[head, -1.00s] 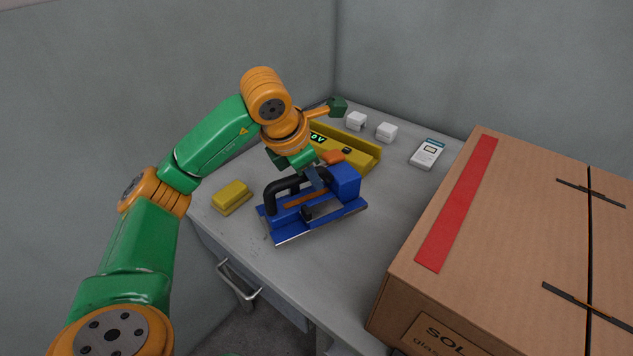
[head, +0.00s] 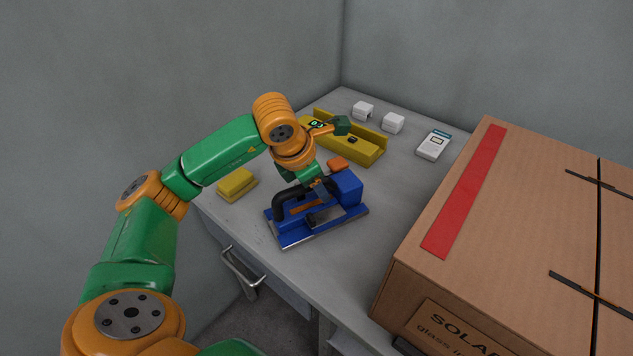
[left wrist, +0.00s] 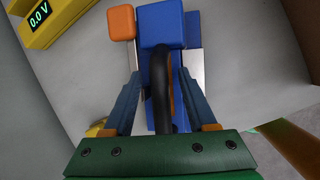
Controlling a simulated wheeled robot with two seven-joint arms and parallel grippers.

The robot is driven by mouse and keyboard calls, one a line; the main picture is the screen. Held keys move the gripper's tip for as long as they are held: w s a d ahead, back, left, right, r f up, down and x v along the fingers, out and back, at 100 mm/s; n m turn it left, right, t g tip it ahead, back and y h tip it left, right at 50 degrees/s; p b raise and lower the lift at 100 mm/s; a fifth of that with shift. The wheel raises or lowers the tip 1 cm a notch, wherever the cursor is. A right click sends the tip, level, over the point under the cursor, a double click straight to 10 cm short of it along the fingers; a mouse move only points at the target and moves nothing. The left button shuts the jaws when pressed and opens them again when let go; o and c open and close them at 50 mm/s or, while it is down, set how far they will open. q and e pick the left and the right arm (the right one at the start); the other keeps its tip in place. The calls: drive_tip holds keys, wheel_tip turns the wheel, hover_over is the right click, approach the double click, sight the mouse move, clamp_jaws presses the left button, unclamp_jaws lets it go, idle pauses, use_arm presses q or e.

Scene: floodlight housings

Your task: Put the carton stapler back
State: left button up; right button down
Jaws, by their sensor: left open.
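The carton stapler (head: 346,187), blue with a black loop handle, rests on the grey worktop near its front left edge. Its blue body (left wrist: 162,27) and black handle (left wrist: 165,85) also show in the left wrist view. My left gripper (head: 318,188) is right over the stapler. Its two fingers (left wrist: 159,85) stand apart, one on each side of the handle. I cannot tell whether either finger touches it. My right gripper is out of view.
A yellow device (head: 355,146) with a display, an orange block (head: 338,163) and a yellow block (head: 237,184) lie nearby. White cubes (head: 393,122) and a white handheld device (head: 433,145) are further back. A large cardboard box (head: 520,220) fills the right.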

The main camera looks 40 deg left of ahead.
use_arm(q)
drive_tip(key=p+v, duration=0.1)
drive_tip(key=v, duration=1.1)
drive_tip(key=shift+f, duration=0.1)
